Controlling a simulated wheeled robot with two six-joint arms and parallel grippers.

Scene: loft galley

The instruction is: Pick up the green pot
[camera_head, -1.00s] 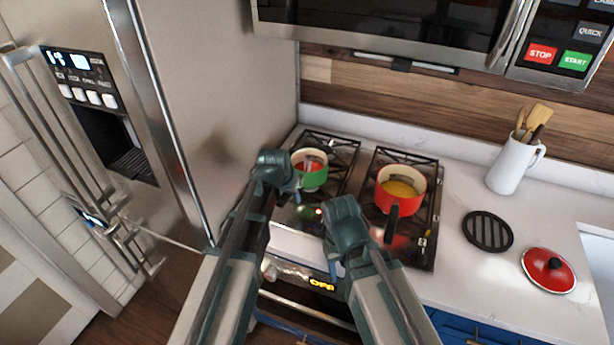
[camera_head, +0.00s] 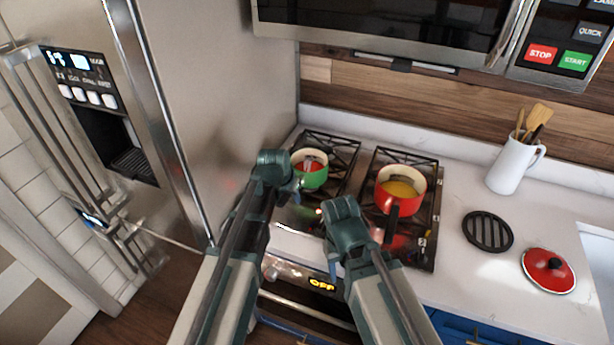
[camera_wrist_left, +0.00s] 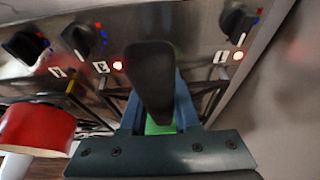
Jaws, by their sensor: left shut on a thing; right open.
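The green pot (camera_head: 313,180) stands on the left burner grate of the stove in the head view, with red contents inside. My left gripper (camera_head: 291,189) is at the near left side of it. In the left wrist view, the pot's black handle (camera_wrist_left: 150,75) lies between the jaws of my left gripper (camera_wrist_left: 155,105), which is shut on it. A patch of green shows below the handle there. My right gripper (camera_head: 334,262) is over the front of the stove, empty and apart from the pots. Its fingers are mostly hidden by its own wrist.
A red pot (camera_head: 419,199) with yellow contents stands on the right grate. A black trivet (camera_head: 487,231), a red lid (camera_head: 548,270) and a white utensil jug (camera_head: 510,166) are on the counter to the right. The fridge (camera_head: 225,110) wall is close on the left. A microwave (camera_head: 380,25) hangs above.

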